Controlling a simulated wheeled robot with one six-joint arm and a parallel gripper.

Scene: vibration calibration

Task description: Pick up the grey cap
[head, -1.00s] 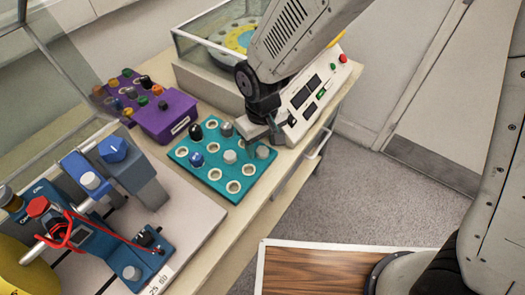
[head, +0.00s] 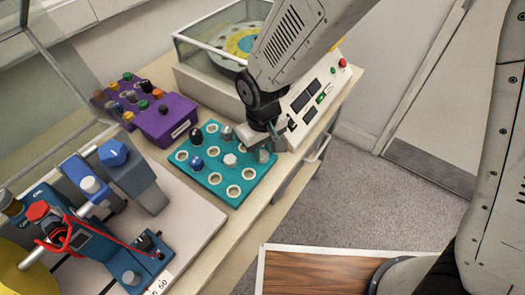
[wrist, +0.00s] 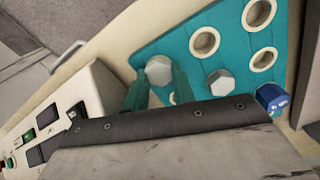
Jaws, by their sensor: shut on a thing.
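The grey cap (wrist: 159,70) shows in the wrist view between my two teal fingers, with its hexagonal top facing the camera. My gripper (wrist: 158,88) is shut on it. In the head view the cap (head: 263,155) is at the right corner of the teal rack (head: 212,187), beside my gripper (head: 268,147). I cannot tell whether its base is still in its hole. Another pale hexagonal cap (head: 230,160) stands in the rack and also shows in the wrist view (wrist: 221,82).
A blue cap (head: 197,163), a black cap (head: 196,136) and another grey cap (head: 227,133) stand in the rack among empty holes. A purple rack (head: 163,120) is behind left. A control panel (head: 313,97) is close to my gripper. Blue fixtures (head: 128,165) stand front left.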

